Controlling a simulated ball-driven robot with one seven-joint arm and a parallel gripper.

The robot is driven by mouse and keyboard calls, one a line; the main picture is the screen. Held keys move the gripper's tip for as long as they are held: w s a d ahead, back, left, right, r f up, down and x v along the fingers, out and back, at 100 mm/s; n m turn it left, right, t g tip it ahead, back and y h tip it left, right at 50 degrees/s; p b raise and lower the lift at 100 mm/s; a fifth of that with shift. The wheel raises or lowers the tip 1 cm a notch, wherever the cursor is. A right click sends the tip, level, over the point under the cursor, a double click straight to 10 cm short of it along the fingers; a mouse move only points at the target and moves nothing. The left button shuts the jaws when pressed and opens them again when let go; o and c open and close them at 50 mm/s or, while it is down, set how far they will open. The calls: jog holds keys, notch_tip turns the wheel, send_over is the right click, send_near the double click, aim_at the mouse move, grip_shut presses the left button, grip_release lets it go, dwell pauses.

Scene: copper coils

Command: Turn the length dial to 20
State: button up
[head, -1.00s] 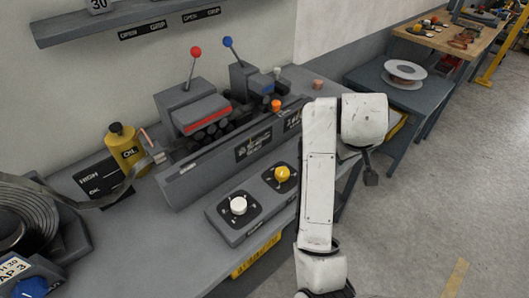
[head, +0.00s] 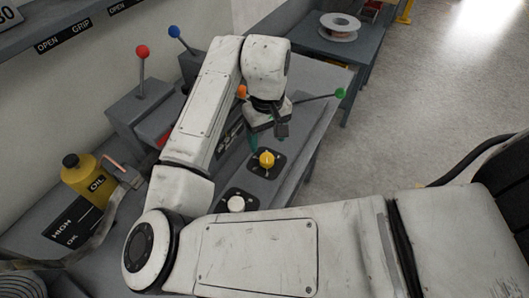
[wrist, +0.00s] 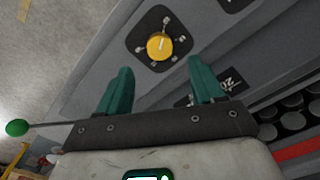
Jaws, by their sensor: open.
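A yellow dial knob (head: 266,159) sits on a black plate on the grey control panel, at the middle of the head view. It also shows in the wrist view (wrist: 159,46), with small labels around it that are too small to read. A white knob (head: 236,204) sits on a second black plate nearer to me. I cannot tell from the labels which knob is the length dial. My gripper (wrist: 162,88) is open and empty, its green fingers apart and pointing towards the yellow knob without touching it. In the head view my arm hides part of the machine.
A green-tipped lever (head: 341,93) sticks out right of my gripper. Red (head: 142,51) and blue (head: 174,32) ball levers stand at the back. A yellow oil can (head: 88,176) is at left. A stand with a white spool (head: 339,27) is beyond; open floor lies right.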

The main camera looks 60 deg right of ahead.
aim_at(267, 157)
notch_tip(267, 157, down, 8)
jog(key=shift+r, duration=0.2)
jog(key=c, duration=1.1)
